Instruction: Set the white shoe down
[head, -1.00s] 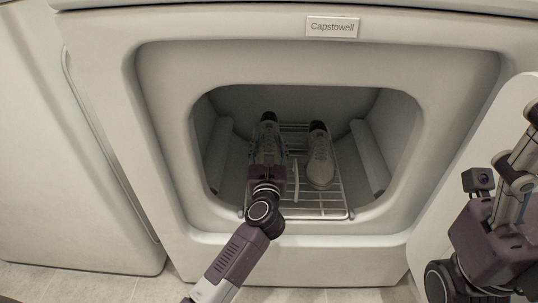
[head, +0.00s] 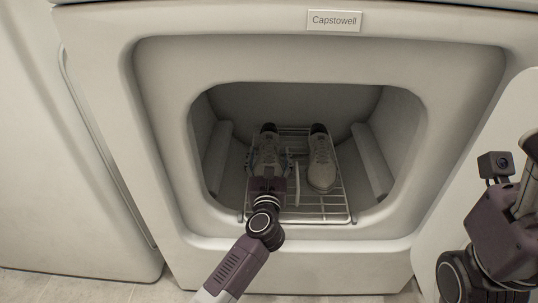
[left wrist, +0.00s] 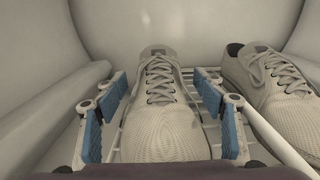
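The white shoe (head: 266,152) is in the dryer opening, on the left part of the wire rack (head: 318,208), toe toward me. It appears to rest on the rack, level with a second pale shoe (head: 321,165) to its right. In the left wrist view the white shoe (left wrist: 160,110) lies between the blue-padded fingers of my left gripper (left wrist: 160,125). The fingers are spread on both sides, with gaps showing between pads and shoe. My left gripper body hides the toe in the head view. My right gripper (head: 522,160) is at the right edge, partly cut off; its fingers are unclear.
The rack stands inside the dryer drum (head: 300,103), with ribs on both side walls. The open door (head: 480,140) is at the right. The second shoe stands close to my left gripper's right finger.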

